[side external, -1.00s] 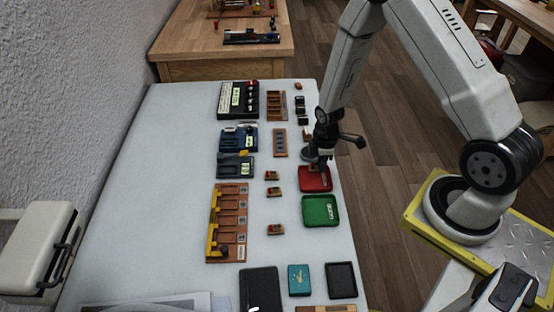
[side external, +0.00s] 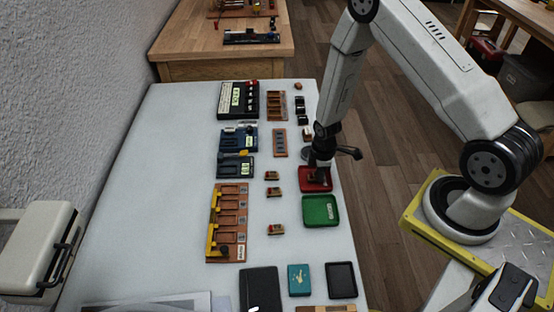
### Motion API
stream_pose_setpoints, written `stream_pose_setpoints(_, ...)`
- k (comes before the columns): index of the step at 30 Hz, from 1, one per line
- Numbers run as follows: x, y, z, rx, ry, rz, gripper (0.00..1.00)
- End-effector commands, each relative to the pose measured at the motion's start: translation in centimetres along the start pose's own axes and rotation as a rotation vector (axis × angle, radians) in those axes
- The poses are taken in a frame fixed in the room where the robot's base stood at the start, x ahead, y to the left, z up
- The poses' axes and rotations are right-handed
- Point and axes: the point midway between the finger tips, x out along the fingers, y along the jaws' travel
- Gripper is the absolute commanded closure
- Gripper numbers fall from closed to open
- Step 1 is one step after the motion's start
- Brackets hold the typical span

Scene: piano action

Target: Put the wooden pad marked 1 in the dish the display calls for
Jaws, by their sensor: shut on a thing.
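My gripper (side external: 317,177) is low over the red dish (side external: 325,185), pointing down. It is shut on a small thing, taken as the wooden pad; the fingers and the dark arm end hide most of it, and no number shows. Whether it touches the dish floor I cannot tell. The green dish (side external: 321,211) lies just in front of the red one, with a small pale label in it. A lit green display (side external: 236,97) is on the black device at the back; its text is too small to read.
Small wooden blocks with red parts (side external: 275,191) stand left of the dishes. Dark and teal trays (side external: 299,280) lie at the front.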

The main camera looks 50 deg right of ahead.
Motion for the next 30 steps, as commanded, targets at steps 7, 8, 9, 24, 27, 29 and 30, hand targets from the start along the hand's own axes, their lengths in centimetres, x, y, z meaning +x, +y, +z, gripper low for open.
stream_pose_setpoints(7, 0.15, 0.00, 0.00, 0.000, 0.000, 0.000, 1.00)
stream_pose_setpoints(8, 0.21, 0.00, 0.00, 0.000, 0.000, 0.000, 1.00)
stream_pose_setpoints(9, 0.30, -0.01, 0.00, 0.000, 0.000, 0.000, 1.00)
stream_pose_setpoints(24, 0.18, 0.01, -0.01, 0.000, 0.000, 0.000, 0.34)
stream_pose_setpoints(27, -0.04, 0.01, -0.01, 0.000, 0.000, 0.000, 0.34)
stream_pose_setpoints(29, -0.28, 0.03, -0.02, 0.000, 0.000, 0.000, 0.34)
stream_pose_setpoints(30, -0.50, 0.04, -0.03, 0.000, 0.000, 0.001, 0.34)
